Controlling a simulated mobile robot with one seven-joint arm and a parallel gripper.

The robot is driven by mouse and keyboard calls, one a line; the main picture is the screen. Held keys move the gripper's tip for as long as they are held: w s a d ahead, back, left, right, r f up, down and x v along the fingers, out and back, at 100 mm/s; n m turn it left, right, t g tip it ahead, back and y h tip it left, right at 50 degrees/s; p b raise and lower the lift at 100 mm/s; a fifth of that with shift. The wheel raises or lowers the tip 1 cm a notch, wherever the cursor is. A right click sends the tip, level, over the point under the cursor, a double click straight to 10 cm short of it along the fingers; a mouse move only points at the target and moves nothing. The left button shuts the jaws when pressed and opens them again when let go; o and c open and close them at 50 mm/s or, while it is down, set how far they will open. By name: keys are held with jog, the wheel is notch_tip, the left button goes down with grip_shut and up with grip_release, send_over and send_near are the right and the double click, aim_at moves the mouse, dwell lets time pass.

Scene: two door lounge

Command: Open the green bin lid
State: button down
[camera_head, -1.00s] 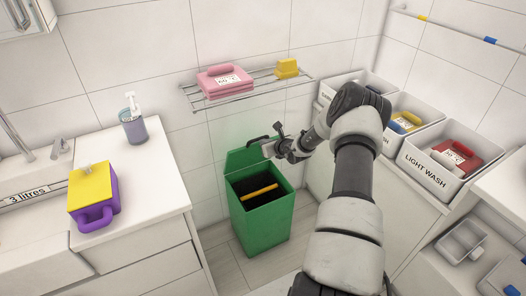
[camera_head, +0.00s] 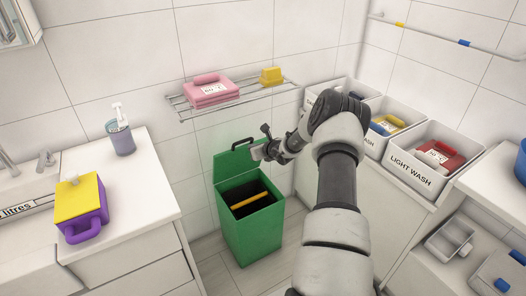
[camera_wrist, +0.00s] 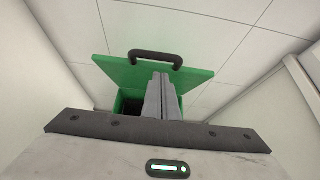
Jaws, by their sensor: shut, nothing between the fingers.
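The green bin (camera_head: 252,228) stands on the floor between the two counters. Its green lid (camera_head: 234,162) is raised and leans back at the rear edge, with a dark handle (camera_head: 243,143) on it. The bin's opening is uncovered, and a yellow bar-shaped thing (camera_head: 249,200) shows inside. My gripper (camera_head: 256,153) is beside the upper right of the lid. In the wrist view my gripper (camera_wrist: 163,80) is shut and empty in front of the lid (camera_wrist: 200,77), just below its handle (camera_wrist: 156,54). I cannot tell whether the fingers touch the lid.
A wire shelf (camera_head: 243,97) above the bin holds a pink container (camera_head: 210,93) and a yellow block (camera_head: 271,76). Labelled white boxes (camera_head: 411,179) line the right counter. A purple and yellow container (camera_head: 80,208) stands on the left counter.

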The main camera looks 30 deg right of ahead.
jog(key=p+v, duration=0.1)
jog(key=v, duration=0.9)
jog(key=shift+s+r, duration=0.15)
jog(key=shift+r, duration=0.25)
